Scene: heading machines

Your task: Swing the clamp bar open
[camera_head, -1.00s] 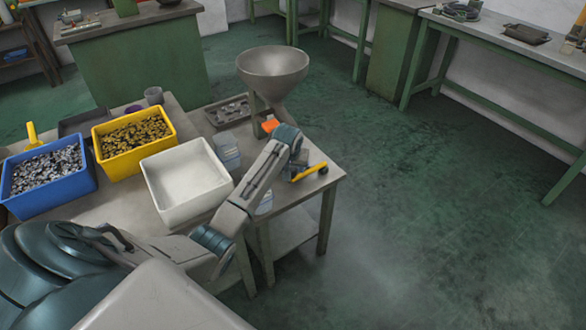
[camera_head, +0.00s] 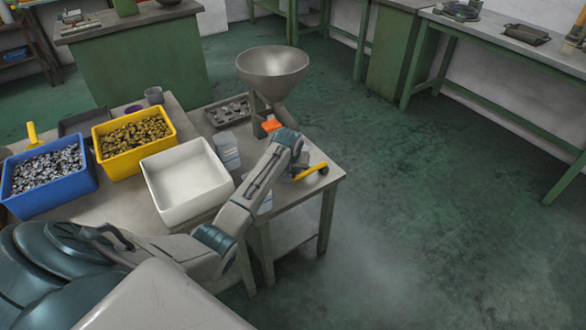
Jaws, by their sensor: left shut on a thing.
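A yellow bar with a dark end (camera_head: 312,172), which looks like the clamp bar, shows at the right side of the table below the metal hopper (camera_head: 272,70). My left arm reaches across the table from the lower left. My left gripper (camera_head: 299,168) is at the near end of the yellow bar, shut on it. My wrist hides most of the fingers and much of the machine under the hopper. An orange part (camera_head: 271,126) shows just left of my wrist. My right gripper is not in view.
A white bin (camera_head: 152,185) stands empty beside my left forearm. A yellow bin (camera_head: 98,145) and a blue bin (camera_head: 50,210) hold small metal parts. A grey tray (camera_head: 210,118) lies behind. The green floor right of the table is clear.

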